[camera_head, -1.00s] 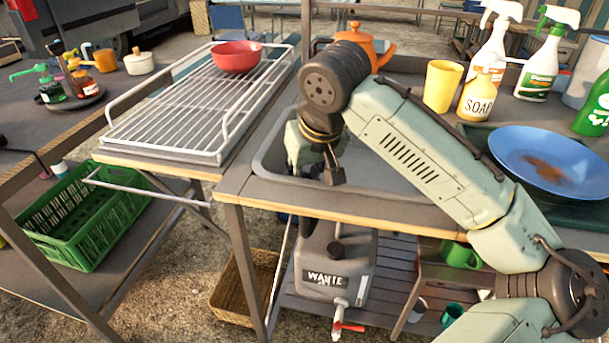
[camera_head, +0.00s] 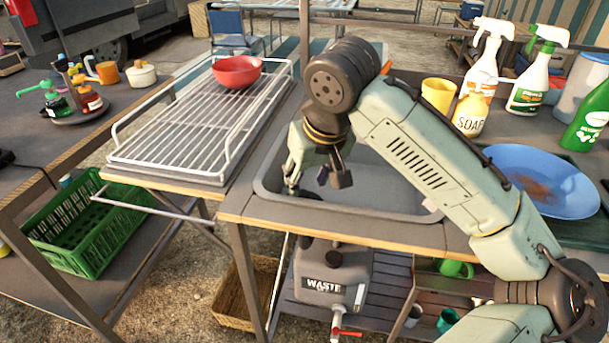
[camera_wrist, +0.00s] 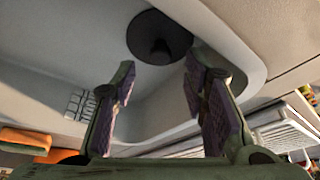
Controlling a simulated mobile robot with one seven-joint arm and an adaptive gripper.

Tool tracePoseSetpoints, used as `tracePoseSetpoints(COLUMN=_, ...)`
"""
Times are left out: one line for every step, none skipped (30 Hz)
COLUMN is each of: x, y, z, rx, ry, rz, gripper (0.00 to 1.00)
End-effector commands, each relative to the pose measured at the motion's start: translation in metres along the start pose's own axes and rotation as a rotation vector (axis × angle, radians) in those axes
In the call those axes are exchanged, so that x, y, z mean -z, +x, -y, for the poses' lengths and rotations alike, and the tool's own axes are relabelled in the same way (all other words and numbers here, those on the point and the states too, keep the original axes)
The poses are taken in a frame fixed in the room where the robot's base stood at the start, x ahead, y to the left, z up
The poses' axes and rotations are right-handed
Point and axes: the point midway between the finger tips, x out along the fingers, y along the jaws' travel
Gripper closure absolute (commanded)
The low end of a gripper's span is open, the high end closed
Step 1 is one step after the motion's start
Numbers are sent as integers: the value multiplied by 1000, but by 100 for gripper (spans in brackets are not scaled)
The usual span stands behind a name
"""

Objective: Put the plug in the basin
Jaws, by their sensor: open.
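The basin (camera_head: 388,190) is a grey sink set into the worktop. My gripper (camera_head: 316,182) reaches down over its left end, with its fingers apart and nothing between them. In the wrist view the open fingers (camera_wrist: 163,60) point towards a black round plug (camera_wrist: 158,30) with a raised knob. The plug appears to lie on the basin floor near a corner, just beyond the fingertips. I cannot tell whether it sits in a drain hole. A small grille (camera_wrist: 80,105) shows in the basin wall. My arm hides part of the basin in the head view.
A wire rack (camera_head: 190,130) with a red bowl (camera_head: 237,72) stands left of the basin. A yellow cup (camera_head: 438,96), a soap bottle (camera_head: 470,112), spray bottles and a blue plate (camera_head: 545,178) stand to the right. A waste container (camera_head: 325,272) is below.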

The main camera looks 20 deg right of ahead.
Motion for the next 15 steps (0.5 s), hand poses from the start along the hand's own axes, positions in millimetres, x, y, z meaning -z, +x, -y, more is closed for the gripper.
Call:
tracePoseSetpoints(x=4, y=-19, z=0, rx=2, ry=1, rz=-2, gripper=60)
tracePoseSetpoints(x=4, y=-25, z=0, rx=2, ry=1, rz=-1, gripper=60)
tracePoseSetpoints(x=3, y=-32, z=0, rx=2, ry=1, rz=-1, gripper=60)
tracePoseSetpoints(x=3, y=-37, z=0, rx=2, ry=1, rz=-1, gripper=60)
tracePoseSetpoints(x=3, y=-42, z=0, rx=2, ry=1, rz=-2, gripper=60)
tracePoseSetpoints(x=3, y=-48, z=0, rx=2, ry=1, rz=-1, gripper=60)
tracePoseSetpoints(x=2, y=-51, z=0, rx=2, ry=1, rz=0, gripper=60)
tracePoseSetpoints(x=2, y=-55, z=0, rx=2, ry=1, rz=0, gripper=60)
tracePoseSetpoints(x=2, y=-59, z=0, rx=2, ry=1, rz=-1, gripper=60)
tracePoseSetpoints(x=2, y=-61, z=0, rx=2, ry=1, rz=-1, gripper=60)
tracePoseSetpoints(x=2, y=-63, z=0, rx=2, ry=1, rz=-1, gripper=60)
tracePoseSetpoints(x=1, y=-65, z=0, rx=2, ry=1, rz=-1, gripper=60)
tracePoseSetpoints(x=1, y=-66, z=0, rx=1, ry=1, rz=0, gripper=60)
tracePoseSetpoints(x=1, y=-67, z=0, rx=1, ry=1, rz=0, gripper=60)
tracePoseSetpoints(x=0, y=-67, z=0, rx=1, ry=1, rz=0, gripper=60)
